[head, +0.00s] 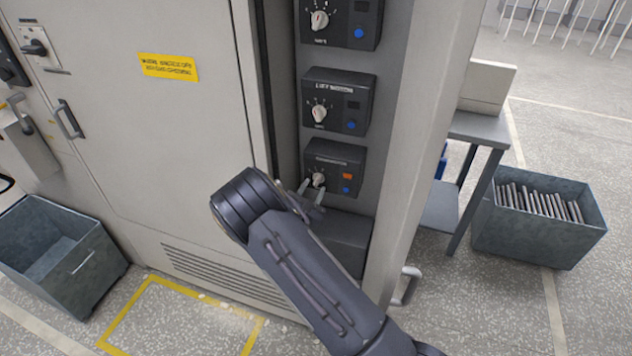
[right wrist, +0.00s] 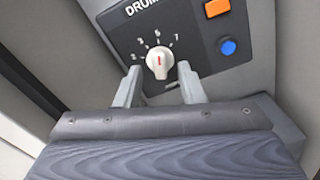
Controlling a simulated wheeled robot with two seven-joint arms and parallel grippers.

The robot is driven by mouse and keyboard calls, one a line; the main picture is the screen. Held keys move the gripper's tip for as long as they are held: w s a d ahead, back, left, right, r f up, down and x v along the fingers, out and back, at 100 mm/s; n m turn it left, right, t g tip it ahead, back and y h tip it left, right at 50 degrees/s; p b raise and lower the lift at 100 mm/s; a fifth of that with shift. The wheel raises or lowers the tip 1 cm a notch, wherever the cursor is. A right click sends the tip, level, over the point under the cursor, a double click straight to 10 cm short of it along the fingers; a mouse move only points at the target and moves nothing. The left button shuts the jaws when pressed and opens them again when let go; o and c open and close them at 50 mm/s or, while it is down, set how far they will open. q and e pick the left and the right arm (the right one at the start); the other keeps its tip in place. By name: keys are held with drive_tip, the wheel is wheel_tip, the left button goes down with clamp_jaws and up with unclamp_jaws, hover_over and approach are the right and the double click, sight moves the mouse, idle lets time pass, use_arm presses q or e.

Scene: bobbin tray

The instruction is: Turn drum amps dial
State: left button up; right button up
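The drum amps dial (head: 318,180) is a small white knob with a red pointer line on the lowest dark control box (head: 345,158). In the right wrist view the dial (right wrist: 159,61) sits below part of the label "DRUM" with numbers around it, and its pointer stands about upright. My right gripper (head: 311,190) is at the box. Its two fingers (right wrist: 161,75) are apart, one on each side of the knob's lower part, with gaps visible between them and the knob. My left gripper is not in view.
An orange button (right wrist: 217,8) and a blue button (right wrist: 228,46) sit right of the dial. Another box with a white dial (head: 319,113) is above it. The cabinet's side panel (head: 410,150) stands out at right. A grey bin (head: 60,255) stands at left.

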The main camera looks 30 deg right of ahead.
sight(317, 180)
drive_tip(key=shift+x, duration=1.4)
clamp_jaws()
drive_tip(key=n, duration=0.3)
drive_tip(key=shift+n, duration=0.3)
drive_tip(key=shift+w+n+p, duration=0.1)
drive_tip(key=shift+n+p, duration=0.2)
drive_tip(key=shift+n, duration=1.7)
